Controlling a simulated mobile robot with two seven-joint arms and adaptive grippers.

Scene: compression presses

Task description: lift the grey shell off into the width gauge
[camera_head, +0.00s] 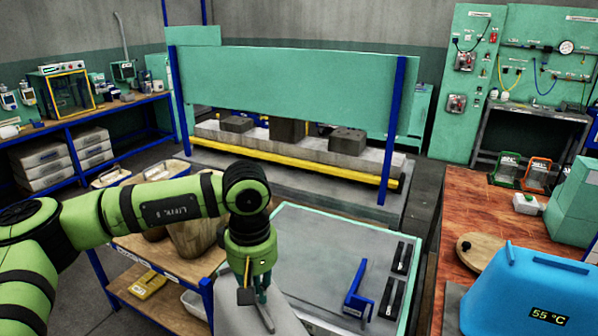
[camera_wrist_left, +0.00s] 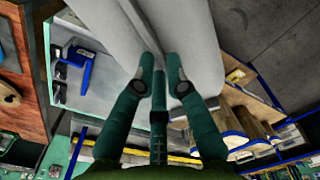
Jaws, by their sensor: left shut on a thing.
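My left gripper (camera_head: 262,298) is shut on the grey shell (camera_head: 232,320), a smooth pale piece at the bottom edge of the head view. The shell (camera_wrist_left: 196,35) fills the upper middle of the left wrist view, with the fingertips (camera_wrist_left: 160,72) on a thin raised edge of it. Its lower part is cut off in the head view. A blue L-shaped piece with a small label (camera_head: 357,296) stands on the grey-topped bench to the right of the gripper, apart from the shell. I cannot tell for sure whether it is the width gauge. My right gripper is out of view.
Black bars (camera_head: 393,288) lie on the grey-topped bench (camera_head: 310,240), whose middle is bare. A wooden shelf (camera_head: 130,245) stands to its left. A blue box reading 55 °C (camera_head: 530,285) stands on the reddish table at right. A press with a green panel (camera_head: 290,90) stands behind.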

